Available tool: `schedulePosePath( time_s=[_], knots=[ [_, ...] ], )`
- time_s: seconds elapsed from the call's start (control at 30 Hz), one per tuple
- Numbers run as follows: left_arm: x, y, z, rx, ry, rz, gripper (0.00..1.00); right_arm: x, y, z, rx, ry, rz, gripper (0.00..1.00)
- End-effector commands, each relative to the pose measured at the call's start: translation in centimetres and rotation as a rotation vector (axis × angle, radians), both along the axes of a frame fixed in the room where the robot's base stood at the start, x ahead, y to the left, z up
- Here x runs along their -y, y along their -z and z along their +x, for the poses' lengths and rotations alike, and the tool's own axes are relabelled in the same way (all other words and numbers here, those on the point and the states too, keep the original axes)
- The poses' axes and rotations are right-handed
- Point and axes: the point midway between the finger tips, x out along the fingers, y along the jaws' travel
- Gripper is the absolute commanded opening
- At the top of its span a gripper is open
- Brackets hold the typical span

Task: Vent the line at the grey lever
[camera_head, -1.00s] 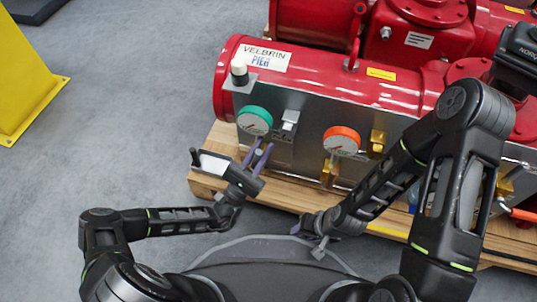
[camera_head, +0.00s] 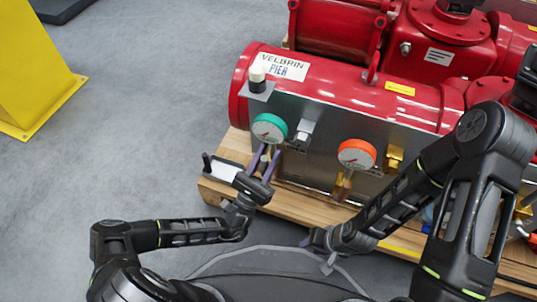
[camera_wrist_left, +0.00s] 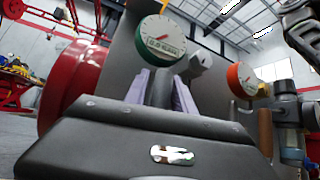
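The grey lever (camera_wrist_left: 161,88) appears as a dark grey upright piece below the green-rimmed gauge (camera_head: 269,128). My left gripper (camera_head: 263,161) has its two purple fingers apart, one on each side of the lever. In the left wrist view, the fingers (camera_wrist_left: 160,92) flank the lever, and the gauge's dial (camera_wrist_left: 160,38) shows just above it. I cannot tell whether either finger touches the lever. The lever's lower part is hidden behind the gripper body. My right gripper (camera_head: 318,240) is low at the middle, away from the panel; its fingers are mostly hidden.
An orange-rimmed gauge (camera_head: 356,154) with a brass lever (camera_head: 342,183) below it sits to the right. A silver fitting (camera_head: 304,130) and a black-and-white knob (camera_head: 257,79) are close to the green gauge. The red tank (camera_head: 330,75) rests on a wooden pallet (camera_head: 290,205).

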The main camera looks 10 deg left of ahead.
Motion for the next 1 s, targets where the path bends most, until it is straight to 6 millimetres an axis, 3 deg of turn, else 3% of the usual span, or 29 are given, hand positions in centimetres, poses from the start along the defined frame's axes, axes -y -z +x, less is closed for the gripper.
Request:
schedulePosePath(
  time_s=[0.1,0.47,1.0],
  knots=[
    [0.0,0.0,0.0,0.000,0.001,0.001,0.41,0.0,0.0,0.0,0.000,0.000,0.000,0.36],
    [-0.2,0.4,-0.3,-0.001,-0.001,0.001,0.41,0.0,0.0,0.0,0.000,0.000,0.000,0.36],
    [-2.7,5.5,-4.7,-0.001,-0.001,0.000,0.41,0.0,0.1,0.0,0.000,0.000,0.000,0.36]
  ],
)
